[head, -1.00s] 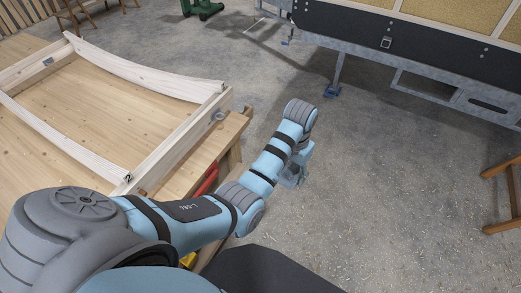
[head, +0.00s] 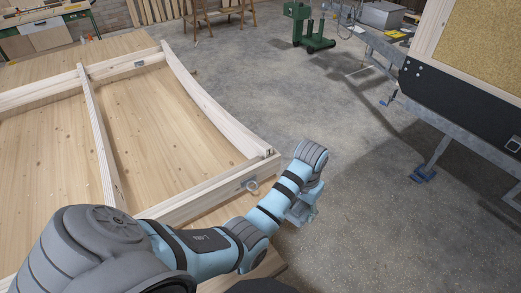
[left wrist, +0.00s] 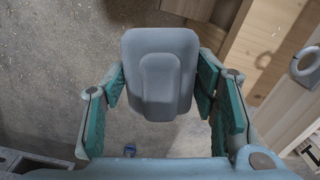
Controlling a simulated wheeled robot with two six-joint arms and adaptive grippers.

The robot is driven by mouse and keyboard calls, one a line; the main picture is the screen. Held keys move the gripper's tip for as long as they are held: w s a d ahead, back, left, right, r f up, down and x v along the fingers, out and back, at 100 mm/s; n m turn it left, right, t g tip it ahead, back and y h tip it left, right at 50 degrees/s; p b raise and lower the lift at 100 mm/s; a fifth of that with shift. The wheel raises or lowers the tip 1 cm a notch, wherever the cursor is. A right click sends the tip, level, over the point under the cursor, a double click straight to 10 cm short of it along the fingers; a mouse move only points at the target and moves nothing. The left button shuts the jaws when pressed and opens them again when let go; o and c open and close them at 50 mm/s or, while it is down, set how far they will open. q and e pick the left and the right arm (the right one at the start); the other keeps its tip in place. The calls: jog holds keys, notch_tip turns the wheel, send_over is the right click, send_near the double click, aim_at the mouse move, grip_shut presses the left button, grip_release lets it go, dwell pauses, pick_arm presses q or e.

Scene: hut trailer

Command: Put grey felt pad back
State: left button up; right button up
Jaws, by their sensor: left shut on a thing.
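My left gripper (head: 303,212) hangs at the end of my left arm, just right of the workbench's corner in the head view, over the floor. In the left wrist view its two teal-lined fingers (left wrist: 160,105) are shut on a grey pad (left wrist: 160,75), a rounded rectangle with a raised middle part. The pad is held clear of the bench. In the head view the pad is mostly hidden by the gripper and wrist. My right gripper is not in view.
A pale wooden frame (head: 225,105) lies on the wooden workbench (head: 140,115). A pale ring (head: 252,186) is by its near corner. A trailer chassis (head: 460,85) stands at the right and a green machine (head: 312,30) at the back. The concrete floor between is clear.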

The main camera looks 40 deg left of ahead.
pick_arm(q)
jog(key=s+a+f+n+b, duration=0.1)
jog(key=s+a+f+b, duration=0.3)
jog(key=f, duration=0.3)
jog(key=s+a+f+b, duration=0.4)
jog(key=s+f, duration=0.1)
jog(key=f, duration=0.2)
jog(key=shift+n, duration=0.3)
notch_tip(320, 180, down, 20)
jog(key=b, duration=0.9)
jog(key=shift+w+d+r, duration=0.1)
jog(key=shift+d, duration=0.05)
jog(key=shift+r, duration=0.15)
jog(key=o, duration=1.2)
notch_tip(320, 180, up, 12)
jog(key=p, duration=0.6)
